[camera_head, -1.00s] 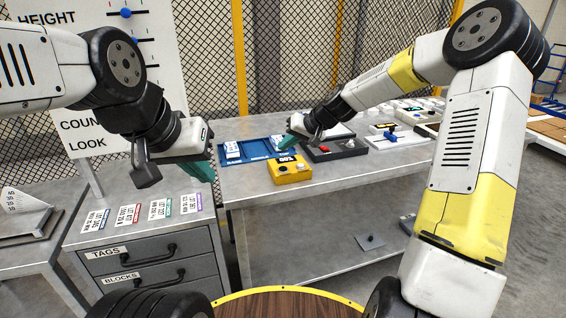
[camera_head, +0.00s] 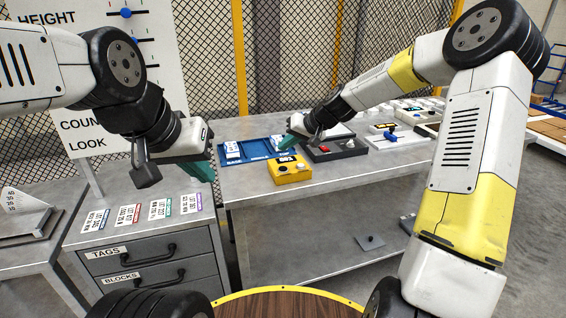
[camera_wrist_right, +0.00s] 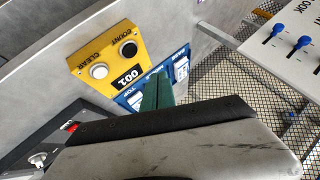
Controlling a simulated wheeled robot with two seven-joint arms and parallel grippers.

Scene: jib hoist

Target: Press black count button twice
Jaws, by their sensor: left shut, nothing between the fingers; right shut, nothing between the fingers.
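The yellow counter box (camera_head: 291,177) sits near the front edge of the long grey bench. It also shows in the right wrist view (camera_wrist_right: 110,50), with a black button (camera_wrist_right: 128,49) labelled COUNT, a white button (camera_wrist_right: 98,71) labelled CLEAR and a dark display (camera_wrist_right: 131,76) that seems to read 001. My right gripper (camera_wrist_right: 158,92) is shut and empty, its green fingertips beside the display end of the box, apart from the black button. In the head view the right gripper (camera_head: 291,140) is behind the box. My left gripper (camera_head: 205,172) is shut and empty above the drawer cabinet.
A blue tray (camera_head: 258,150) with white blocks lies behind and left of the box. A dark panel with a red part (camera_head: 335,152) is to its right. The drawer cabinet (camera_head: 140,240) carries several tags. A sign board (camera_head: 90,80) stands at the left.

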